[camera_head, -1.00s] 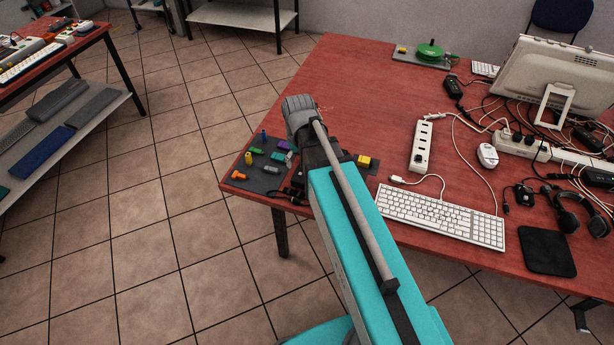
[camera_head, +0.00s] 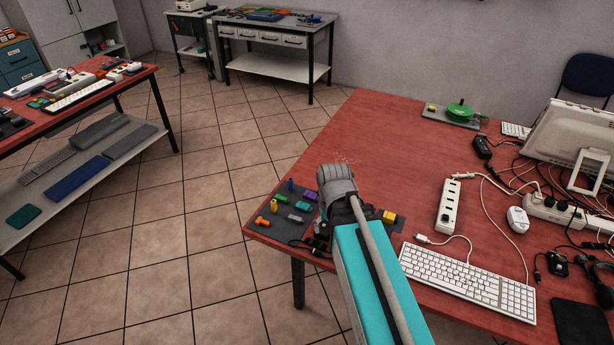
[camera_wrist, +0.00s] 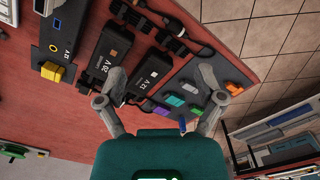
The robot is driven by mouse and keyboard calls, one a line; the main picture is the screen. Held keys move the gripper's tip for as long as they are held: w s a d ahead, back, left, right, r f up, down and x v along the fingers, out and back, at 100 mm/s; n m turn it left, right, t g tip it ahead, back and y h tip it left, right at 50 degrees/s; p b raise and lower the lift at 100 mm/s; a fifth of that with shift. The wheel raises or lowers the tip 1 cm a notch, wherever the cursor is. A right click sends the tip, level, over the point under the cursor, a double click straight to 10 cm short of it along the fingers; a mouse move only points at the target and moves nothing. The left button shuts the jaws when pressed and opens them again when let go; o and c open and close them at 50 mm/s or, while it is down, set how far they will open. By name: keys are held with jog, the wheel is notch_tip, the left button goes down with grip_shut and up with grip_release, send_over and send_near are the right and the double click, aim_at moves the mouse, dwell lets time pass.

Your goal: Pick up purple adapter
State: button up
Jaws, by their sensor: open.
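The purple adapter (camera_head: 310,195) lies among several small coloured adapters on a dark grey mat (camera_head: 277,231) at the table's near left corner. In the head view my wrist hides the fingers and part of the mat.
Black power bricks (camera_wrist: 107,58) and cables lie beside the mat. A yellow connector (camera_head: 389,215), white power strip (camera_head: 448,204) and keyboard (camera_head: 467,280) lie to the right. Bare red table (camera_head: 385,140) stretches behind my wrist. The floor begins beyond the table's left edge.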

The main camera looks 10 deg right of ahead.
jog(key=w+n, duration=0.9)
jog(key=w, duration=1.8)
jog(key=shift+w+n, duration=0.35)
jog(key=shift+n, duration=0.05)
jog(key=shift+a+f, duration=0.1)
jog(key=shift+f, duration=0.1)
jog(key=b, duration=0.9)
send_over(311, 195)
jog(key=f, duration=0.8)
jog(key=shift+w+f, duration=0.15)
jog(key=shift+w, duration=0.2)
jog(key=shift+f, duration=0.1)
jog(key=shift+s+f+b, duration=0.2)
jog(key=shift+f+b, duration=2.25)
jog(key=shift+f, duration=0.05)
grip_shut()
